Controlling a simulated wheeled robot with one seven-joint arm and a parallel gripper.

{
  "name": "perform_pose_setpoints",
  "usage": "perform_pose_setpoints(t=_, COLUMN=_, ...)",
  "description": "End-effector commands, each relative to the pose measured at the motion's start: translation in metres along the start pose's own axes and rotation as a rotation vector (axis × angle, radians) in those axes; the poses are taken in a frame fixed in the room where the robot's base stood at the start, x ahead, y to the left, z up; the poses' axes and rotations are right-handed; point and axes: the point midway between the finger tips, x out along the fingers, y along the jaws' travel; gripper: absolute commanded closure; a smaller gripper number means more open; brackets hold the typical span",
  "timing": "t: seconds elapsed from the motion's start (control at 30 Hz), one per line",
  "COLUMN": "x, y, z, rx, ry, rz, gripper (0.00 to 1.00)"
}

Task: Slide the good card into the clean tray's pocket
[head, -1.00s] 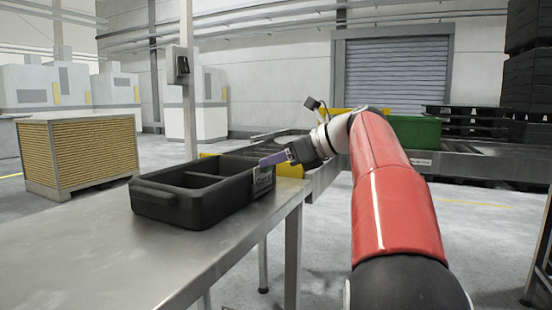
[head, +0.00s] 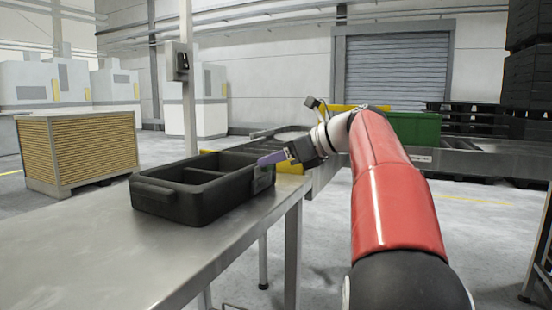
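The black tray (head: 195,211) stands on the steel table, with a divider across its inside. A small dark grey plate (head: 262,179), which looks like the pocket, is on the tray's right end wall. My gripper (head: 262,160) reaches in from the right, its purple fingers pointing left at the tray's rim, just above the plate. I cannot tell whether the fingers touch the rim or are parted. No card shows clearly; whether one is between the fingers or in the pocket is too small and dark to tell.
The steel table (head: 90,260) is bare in front of and left of the tray. A conveyor (head: 450,160) with a green crate (head: 415,129) runs behind my arm.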

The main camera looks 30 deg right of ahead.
Motion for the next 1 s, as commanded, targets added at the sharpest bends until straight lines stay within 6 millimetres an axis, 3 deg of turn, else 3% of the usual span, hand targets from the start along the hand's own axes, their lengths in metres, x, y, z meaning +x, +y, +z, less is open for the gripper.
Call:
perform_pose_setpoints(t=0.03, x=0.000, y=0.000, z=0.000, rx=0.000, ry=0.000, rz=0.000, gripper=0.53)
perform_pose_setpoints(t=0.1, x=0.000, y=0.000, z=0.000, rx=0.000, ry=0.000, rz=0.000, gripper=0.44)
perform_pose_setpoints(t=0.43, x=-0.004, y=0.000, z=0.000, rx=0.000, ry=0.000, rz=-0.002, gripper=0.43)
perform_pose_setpoints(t=0.8, x=-0.062, y=-0.001, z=0.001, rx=0.000, ry=0.001, rz=-0.004, gripper=0.43)
perform_pose_setpoints(t=1.0, x=-0.077, y=0.000, z=0.001, rx=0.000, ry=-0.001, rz=-0.001, gripper=0.43)
